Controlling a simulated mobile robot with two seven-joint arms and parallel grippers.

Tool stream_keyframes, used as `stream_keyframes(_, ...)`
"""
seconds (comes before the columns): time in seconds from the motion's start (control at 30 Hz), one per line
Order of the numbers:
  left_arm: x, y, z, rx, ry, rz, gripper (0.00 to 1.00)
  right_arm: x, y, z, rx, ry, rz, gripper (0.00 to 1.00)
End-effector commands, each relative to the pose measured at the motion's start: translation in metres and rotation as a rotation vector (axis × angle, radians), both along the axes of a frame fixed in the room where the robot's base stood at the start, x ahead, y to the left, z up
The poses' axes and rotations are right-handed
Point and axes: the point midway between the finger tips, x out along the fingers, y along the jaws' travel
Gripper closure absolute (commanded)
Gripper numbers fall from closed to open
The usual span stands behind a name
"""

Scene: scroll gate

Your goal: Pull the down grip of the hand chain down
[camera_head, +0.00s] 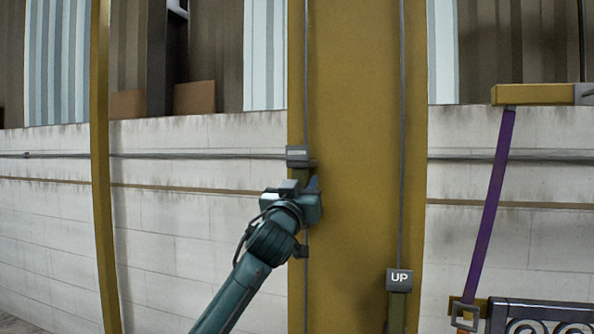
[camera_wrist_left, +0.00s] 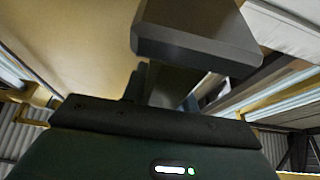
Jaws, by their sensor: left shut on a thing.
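The down grip (camera_head: 297,153) hangs on the left chain (camera_head: 305,70) in front of the yellow post; its grey head shows and its label is too small to read. My left gripper (camera_head: 312,187) is shut around the grip just below that head and hides most of the grip. In the left wrist view the grip's dark head (camera_wrist_left: 195,42) sits just beyond the gripper body, and the fingers are mostly hidden. The grip marked UP (camera_head: 399,280) hangs lower on the right chain (camera_head: 402,120), apart from my gripper. My right gripper is not in view.
The wide yellow post (camera_head: 355,120) stands right behind the chains. A pale block wall (camera_head: 200,230) lies behind it. A narrow yellow post (camera_head: 101,180) stands at left. At right a purple strap (camera_head: 490,205) hangs from a yellow bar (camera_head: 530,95).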

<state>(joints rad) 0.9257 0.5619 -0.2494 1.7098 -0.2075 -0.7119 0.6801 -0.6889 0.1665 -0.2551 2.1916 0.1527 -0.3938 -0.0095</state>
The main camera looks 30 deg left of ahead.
Motion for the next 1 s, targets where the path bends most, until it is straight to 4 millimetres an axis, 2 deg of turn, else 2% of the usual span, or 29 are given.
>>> stream_keyframes(0.03, 0.002, -0.003, -0.039, -0.006, 0.011, -0.006, 1.00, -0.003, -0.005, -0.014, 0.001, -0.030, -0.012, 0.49)
stream_keyframes(0.3, 0.002, -0.002, -0.134, -0.005, 0.009, -0.003, 1.00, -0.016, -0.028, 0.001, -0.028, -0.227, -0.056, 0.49)
stream_keyframes(0.5, 0.001, -0.002, -0.205, -0.004, 0.009, -0.004, 1.00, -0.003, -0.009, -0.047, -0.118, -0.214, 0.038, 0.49)
stream_keyframes(0.67, 0.001, -0.002, -0.260, -0.005, 0.009, -0.003, 1.00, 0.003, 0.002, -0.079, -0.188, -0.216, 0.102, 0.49)
stream_keyframes(0.8, 0.001, -0.002, -0.302, -0.005, 0.008, -0.003, 1.00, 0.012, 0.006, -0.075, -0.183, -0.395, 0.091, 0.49)
stream_keyframes(1.0, 0.001, -0.002, -0.348, -0.004, 0.008, -0.003, 1.00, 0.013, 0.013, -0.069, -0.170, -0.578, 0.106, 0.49)
